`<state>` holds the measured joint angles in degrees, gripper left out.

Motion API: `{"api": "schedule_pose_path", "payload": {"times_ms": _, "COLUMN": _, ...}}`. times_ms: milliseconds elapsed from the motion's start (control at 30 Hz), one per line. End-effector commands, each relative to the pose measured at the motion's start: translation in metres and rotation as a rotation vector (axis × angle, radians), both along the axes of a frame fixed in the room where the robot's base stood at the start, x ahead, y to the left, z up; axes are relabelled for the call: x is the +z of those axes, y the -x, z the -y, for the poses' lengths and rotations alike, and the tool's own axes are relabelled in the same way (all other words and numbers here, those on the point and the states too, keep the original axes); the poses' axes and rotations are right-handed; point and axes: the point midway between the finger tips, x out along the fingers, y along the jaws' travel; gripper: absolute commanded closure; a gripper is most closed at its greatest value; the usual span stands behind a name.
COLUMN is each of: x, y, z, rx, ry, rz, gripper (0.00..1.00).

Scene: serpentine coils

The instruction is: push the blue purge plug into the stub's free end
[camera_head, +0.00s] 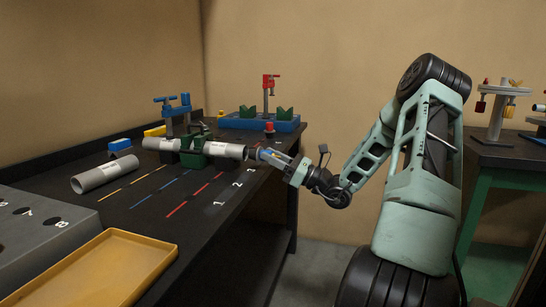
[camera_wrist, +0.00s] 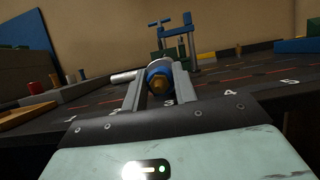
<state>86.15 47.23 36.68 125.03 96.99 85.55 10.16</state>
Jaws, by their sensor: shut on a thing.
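The stub, a light grey tube (camera_head: 224,150), lies level in a green clamp (camera_head: 196,156) on the dark bench, its right end towards my gripper. My gripper (camera_head: 262,154) is at that free end, its fingers pointing left along the tube. In the wrist view my gripper (camera_wrist: 158,85) is shut on the blue purge plug (camera_wrist: 157,70), which has a brass-coloured centre facing the camera. The plug sits between the fingertips, roughly in line with the stub. The plug hides most of the stub's end there, so I cannot tell whether it is inside or only against it.
A loose grey tube (camera_head: 104,175) lies on the bench at left. A blue clamp stand (camera_head: 171,108) and a blue fixture with a red clamp (camera_head: 268,84) stand behind. A yellow tray (camera_head: 105,268) is in front. Coloured stripes and numbers mark clear bench right of the loose tube.

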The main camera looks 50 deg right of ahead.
Motion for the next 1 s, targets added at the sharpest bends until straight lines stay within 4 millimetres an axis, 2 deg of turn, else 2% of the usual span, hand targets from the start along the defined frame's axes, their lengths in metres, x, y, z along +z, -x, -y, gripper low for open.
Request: {"api": "schedule_pose_path", "payload": {"times_ms": 1000, "x": 0.001, "y": -0.025, "z": -0.010, "rx": 0.000, "ry": 0.000, "rz": 0.001, "gripper": 1.00}}
